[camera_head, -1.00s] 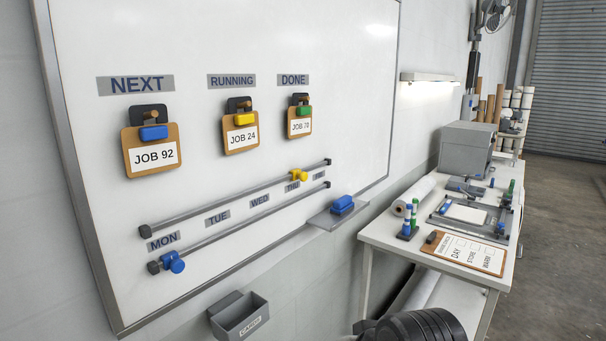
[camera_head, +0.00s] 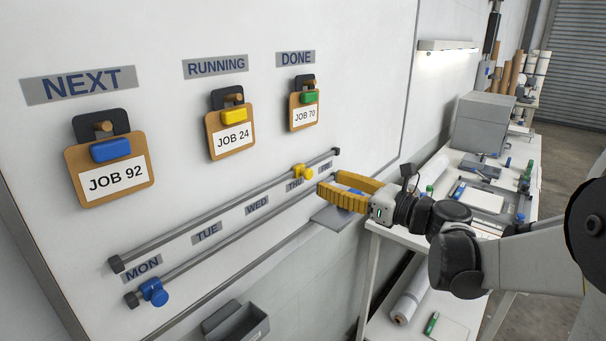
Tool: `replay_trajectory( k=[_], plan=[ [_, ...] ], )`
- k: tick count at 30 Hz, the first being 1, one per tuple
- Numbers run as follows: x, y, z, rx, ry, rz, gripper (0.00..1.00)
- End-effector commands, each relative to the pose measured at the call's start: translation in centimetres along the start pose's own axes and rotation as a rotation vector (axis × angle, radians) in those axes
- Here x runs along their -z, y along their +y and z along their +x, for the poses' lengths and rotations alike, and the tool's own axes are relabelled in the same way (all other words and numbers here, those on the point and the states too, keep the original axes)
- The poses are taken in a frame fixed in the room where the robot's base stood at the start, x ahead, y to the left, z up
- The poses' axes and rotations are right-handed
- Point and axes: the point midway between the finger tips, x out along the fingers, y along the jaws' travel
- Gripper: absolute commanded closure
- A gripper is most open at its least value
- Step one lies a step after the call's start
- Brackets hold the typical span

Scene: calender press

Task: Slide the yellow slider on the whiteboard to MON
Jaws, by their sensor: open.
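The yellow slider (camera_head: 302,171) sits on the upper rail (camera_head: 220,212) of the whiteboard (camera_head: 150,28), just above the THU label (camera_head: 294,185). The MON label (camera_head: 142,269) is at the rails' lower left end. A blue slider (camera_head: 153,291) sits on the lower rail (camera_head: 220,236) near MON. My gripper (camera_head: 322,190) has yellow fingers and points left toward the board, a little right of and below the yellow slider. It is open and appears empty. It hides the lower rail's right end and part of the marker tray (camera_head: 330,219).
Three job clipboards hang above the rails, the nearest being JOB 92 (camera_head: 110,172). A grey bin (camera_head: 236,324) is on the wall below the board. A worktable (camera_head: 396,236) with tools and a grey box (camera_head: 482,124) stands at right. The board along the rails toward MON is clear.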

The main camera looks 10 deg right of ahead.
Motion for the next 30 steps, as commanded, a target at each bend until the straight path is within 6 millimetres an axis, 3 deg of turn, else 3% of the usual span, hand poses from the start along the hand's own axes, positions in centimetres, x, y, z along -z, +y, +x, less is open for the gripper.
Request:
replay_trajectory(
  k=[3,9,15,23,27,30],
  plan=[
    [0.2,0.1,2.6,-0.004,0.001,-0.001,0.53],
    [0.1,0.1,5.9,-0.003,0.001,-0.002,0.53],
    [0.0,0.0,7.2,-0.001,0.002,-0.003,0.53],
    [0.0,0.0,7.2,0.0,0.002,-0.003,0.55],
    [0.0,0.0,7.2,0.0,0.002,-0.003,0.98],
    [0.0,0.0,7.2,0.0,0.002,-0.003,1.0]
  ],
)
